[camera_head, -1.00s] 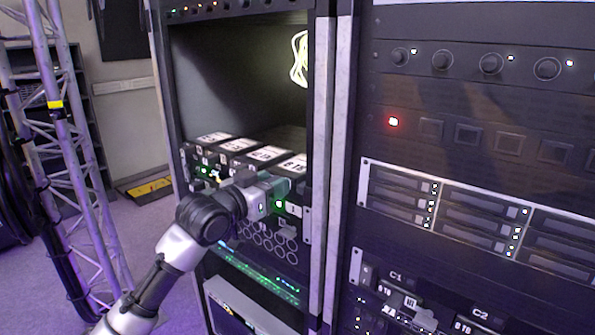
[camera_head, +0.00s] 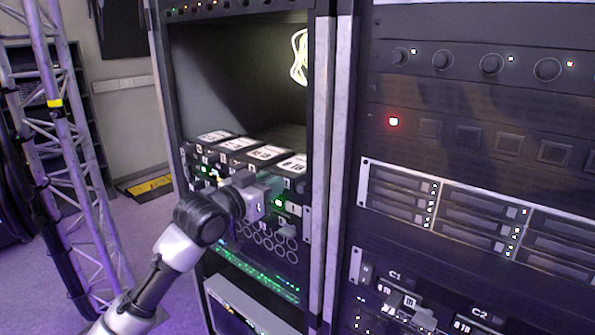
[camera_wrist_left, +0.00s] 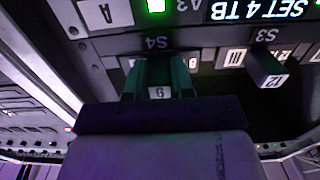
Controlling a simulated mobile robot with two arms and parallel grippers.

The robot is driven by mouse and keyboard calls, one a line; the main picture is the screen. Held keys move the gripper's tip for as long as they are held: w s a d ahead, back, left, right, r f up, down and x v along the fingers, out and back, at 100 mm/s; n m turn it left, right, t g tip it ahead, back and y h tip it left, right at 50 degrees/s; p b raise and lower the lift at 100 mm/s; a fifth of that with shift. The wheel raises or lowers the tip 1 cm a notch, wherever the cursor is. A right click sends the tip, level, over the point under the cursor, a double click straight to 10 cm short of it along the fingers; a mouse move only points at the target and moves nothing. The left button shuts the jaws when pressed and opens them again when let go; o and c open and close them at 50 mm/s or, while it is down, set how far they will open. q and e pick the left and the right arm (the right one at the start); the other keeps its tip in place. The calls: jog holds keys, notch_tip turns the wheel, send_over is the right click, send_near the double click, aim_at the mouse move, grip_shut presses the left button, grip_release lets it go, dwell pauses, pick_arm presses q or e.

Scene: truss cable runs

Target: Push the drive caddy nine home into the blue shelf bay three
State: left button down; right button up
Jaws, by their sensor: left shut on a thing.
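My left gripper (camera_head: 272,188) is at the front of the caddy shelf in the open rack. In the left wrist view its two fingers (camera_wrist_left: 160,76) are shut on a drive caddy (camera_wrist_left: 158,92) with a small white number tag that looks like a 9. The fingers point at the shelf front, under a mark S4 (camera_wrist_left: 156,43), and hide most of the caddy. How deep the caddy sits cannot be told. In the head view the gripper hides the caddy. The shelf front (camera_head: 291,217) shows green lights; no blue bay marking is readable. My right gripper is not in view.
A caddy tagged 12 (camera_wrist_left: 270,72) sticks out beside the held one. Several dark boxes with white labels (camera_head: 268,153) fill the shelf behind. A rack post (camera_head: 326,150) stands right of the opening. A truss (camera_head: 70,150) stands at left.

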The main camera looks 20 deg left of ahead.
pick_arm(q)
jog(key=shift+s+a+r, duration=0.15)
jog(key=shift+s+a, duration=0.05)
jog(key=shift+s, duration=0.4)
jog(key=shift+s, duration=0.15)
jog(key=b+v, duration=0.1)
jog(key=v, duration=0.9)
dwell(0.4)
jog(key=shift+a, duration=0.1)
